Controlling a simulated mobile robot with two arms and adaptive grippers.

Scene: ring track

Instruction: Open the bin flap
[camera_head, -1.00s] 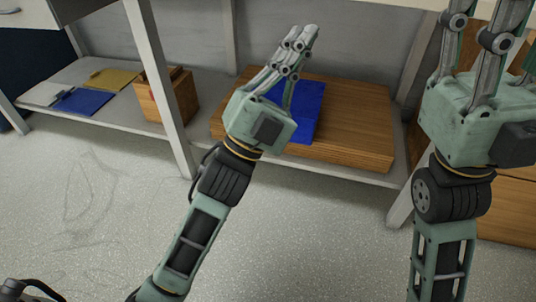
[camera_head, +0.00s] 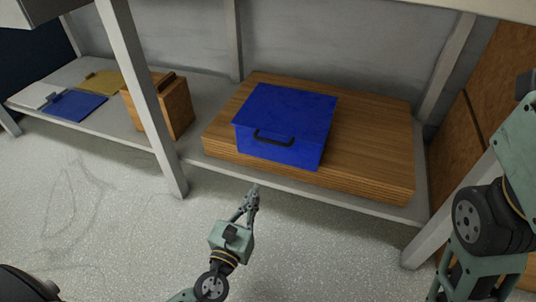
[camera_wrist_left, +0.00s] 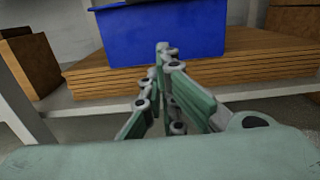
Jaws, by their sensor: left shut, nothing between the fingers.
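A blue bin (camera_head: 284,154) with a flat blue flap (camera_head: 287,110) on top stands on a wooden board stack on the low shelf. The flap is down, and a black handle (camera_head: 273,138) is on the bin's front. My left gripper (camera_head: 252,192) is shut and empty, in front of and below the bin, apart from it. In the left wrist view the shut fingers (camera_wrist_left: 163,50) point toward the bin's front (camera_wrist_left: 150,35); the handle is hidden there. My right arm shows at the right edge, but its fingers are out of the picture.
The wooden board stack (camera_head: 370,150) lies on the grey shelf (camera_head: 205,118). A wooden box (camera_head: 176,105) and blue, yellow and white flat pieces are to the left. A table leg (camera_head: 145,95) stands left of the bin. The floor in front is clear.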

